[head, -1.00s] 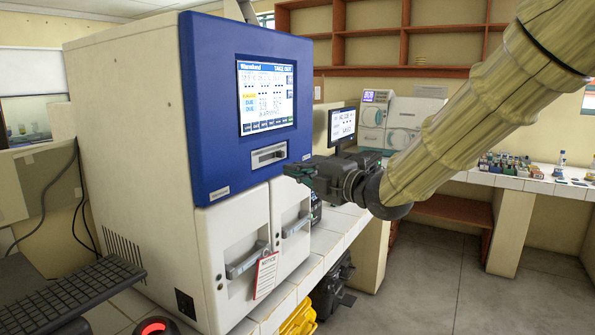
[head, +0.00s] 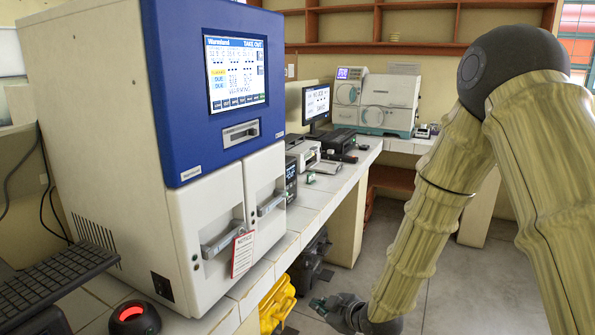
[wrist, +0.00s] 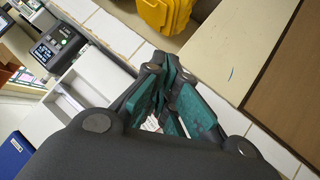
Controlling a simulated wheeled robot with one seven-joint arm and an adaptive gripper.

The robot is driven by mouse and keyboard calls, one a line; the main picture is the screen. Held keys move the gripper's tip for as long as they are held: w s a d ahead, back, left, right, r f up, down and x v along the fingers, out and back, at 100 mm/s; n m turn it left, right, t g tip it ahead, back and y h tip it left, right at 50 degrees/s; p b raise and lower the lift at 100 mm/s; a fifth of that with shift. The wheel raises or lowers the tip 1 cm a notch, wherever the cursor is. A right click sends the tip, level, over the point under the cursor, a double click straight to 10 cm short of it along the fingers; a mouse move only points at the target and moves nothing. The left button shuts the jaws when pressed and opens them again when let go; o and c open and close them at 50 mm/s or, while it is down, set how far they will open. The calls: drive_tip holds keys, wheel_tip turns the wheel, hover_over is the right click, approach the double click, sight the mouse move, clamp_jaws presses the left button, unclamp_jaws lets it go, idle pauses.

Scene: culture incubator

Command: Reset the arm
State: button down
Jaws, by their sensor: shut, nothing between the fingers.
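My gripper (head: 325,304) hangs low over the floor at the bottom of the head view, to the right of the yellow case. My arm is bent, with its elbow high at the right. In the wrist view my gripper (wrist: 166,75) has its teal-padded fingers closed together with nothing between them. The incubator (head: 205,110), white with a blue front panel and a lit screen, stands at the left. Its two lower doors are closed, and a red-and-white notice tag (head: 242,254) hangs from a handle.
The white-tiled bench (head: 335,185) runs back along the incubator's right side, with a monitor (head: 317,103) and several instruments on it. A yellow case (head: 277,304) sits below the bench edge. A keyboard (head: 45,285) and red button (head: 133,317) are at front left. Open floor lies right of the bench.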

drive_tip(key=s+d+f+m+g+h, duration=0.2)
drive_tip(key=s+d+f+m, duration=0.25)
drive_tip(key=s+f, duration=0.6)
drive_tip(key=s+d+f+m+g+h, duration=0.25)
drive_tip(key=s+d+f, duration=0.25)
drive_tip(key=s+f, duration=0.5)
drive_tip(key=s+d+f+m+g, duration=0.1)
drive_tip(key=s+d+f+m, duration=0.1)
drive_tip(key=s, duration=0.5)
drive_tip(key=s+d+f+m+g+h, duration=0.1)
drive_tip(key=s+d+f+m+g, duration=0.1)
drive_tip(key=s+f, duration=0.2)
drive_tip(key=s+d+f+m+g, duration=0.1)
drive_tip(key=s+d+f+m, duration=0.1)
drive_tip(key=s, duration=0.7)
drive_tip(key=shift+s+d+f+m+g+h, duration=0.35)
drive_tip(key=shift+d+f, duration=0.15)
drive_tip(key=shift+f, duration=0.25)
